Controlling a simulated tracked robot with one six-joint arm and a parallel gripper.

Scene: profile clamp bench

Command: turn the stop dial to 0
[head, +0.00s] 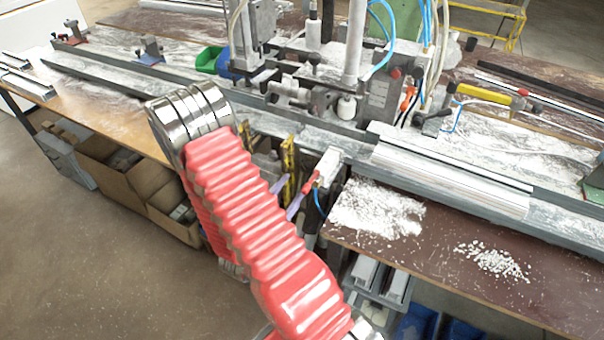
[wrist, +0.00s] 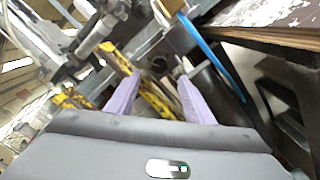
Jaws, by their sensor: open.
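I cannot make out a stop dial or its 0 mark in either view. The clamp machine (head: 320,75) stands on the bench and has a white round knob (head: 347,107) low on its front. My gripper (head: 289,196) is at the bench's front edge, partly behind my red-sleeved arm, below the machine. In the wrist view its two purple fingers (wrist: 157,94) are apart with nothing between them. A yellow bar (wrist: 152,97) passes just beyond the fingers; I cannot tell whether they touch it.
A blue hose (wrist: 213,62) runs right of the fingers. A white block with a red handle (head: 328,166) is close to my gripper. Aluminium profiles (head: 450,178) lie along the bench at right. Cardboard boxes (head: 107,165) stand under the bench at left.

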